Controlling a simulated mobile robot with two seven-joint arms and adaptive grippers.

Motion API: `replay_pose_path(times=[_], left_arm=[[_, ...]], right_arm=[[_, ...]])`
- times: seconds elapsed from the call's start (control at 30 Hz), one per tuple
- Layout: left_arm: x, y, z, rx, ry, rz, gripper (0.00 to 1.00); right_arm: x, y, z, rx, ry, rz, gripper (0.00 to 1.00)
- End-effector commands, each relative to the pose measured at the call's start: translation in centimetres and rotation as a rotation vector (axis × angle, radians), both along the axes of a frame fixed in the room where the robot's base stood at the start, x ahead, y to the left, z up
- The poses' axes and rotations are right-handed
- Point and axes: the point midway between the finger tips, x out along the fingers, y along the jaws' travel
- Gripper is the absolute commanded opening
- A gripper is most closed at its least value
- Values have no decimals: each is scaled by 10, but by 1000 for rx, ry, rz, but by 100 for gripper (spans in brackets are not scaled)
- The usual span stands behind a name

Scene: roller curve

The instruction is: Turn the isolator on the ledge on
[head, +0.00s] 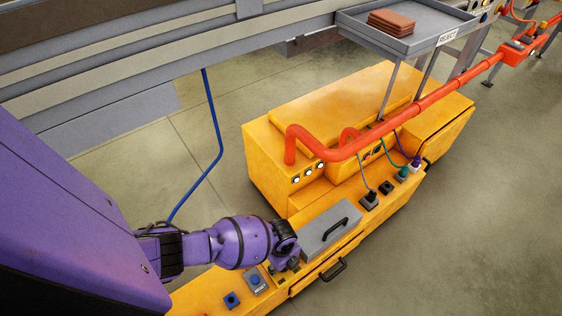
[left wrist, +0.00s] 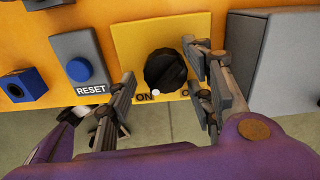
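The isolator is a black rotary knob (left wrist: 165,70) on a yellow plate (left wrist: 125,40), seen in the left wrist view. A white dot shows at the knob's lower edge, close to the word ON. A second label to the right is mostly hidden by a finger. My left gripper (left wrist: 160,62) is open, with one finger on each side of the knob. The right finger is very near or touching it; a gap shows on the left. In the head view my left gripper (head: 292,264) is over the yellow ledge (head: 200,293) and hides the knob. My right gripper is not in view.
A blue RESET button (left wrist: 79,69) is left of the isolator, with a blue socket (left wrist: 20,86) beyond it. A grey box with a black handle (head: 330,228) stands close on the right. An orange pipe (head: 400,125) crosses the yellow machine behind.

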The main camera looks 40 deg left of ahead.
Motion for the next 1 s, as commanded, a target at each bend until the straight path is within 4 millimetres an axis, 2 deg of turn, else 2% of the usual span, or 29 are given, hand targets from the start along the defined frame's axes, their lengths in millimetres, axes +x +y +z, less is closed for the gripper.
replay_pose_path(times=[0.13, 0.27, 0.5, 0.7, 0.83, 1.0], left_arm=[[1, 2, 9, 1, -2, 1, 48], [2, 1, 27, 0, -5, -1, 48], [1, 1, 75, -1, -4, -2, 48], [0, 0, 107, 0, 0, -2, 48], [0, -1, 117, -1, 1, -2, 48], [-1, -1, 120, -1, 2, 0, 48]], right_arm=[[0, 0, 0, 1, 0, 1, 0], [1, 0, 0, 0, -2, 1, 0], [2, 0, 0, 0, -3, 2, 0], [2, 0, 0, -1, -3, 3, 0], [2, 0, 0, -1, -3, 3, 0], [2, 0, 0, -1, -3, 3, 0]])
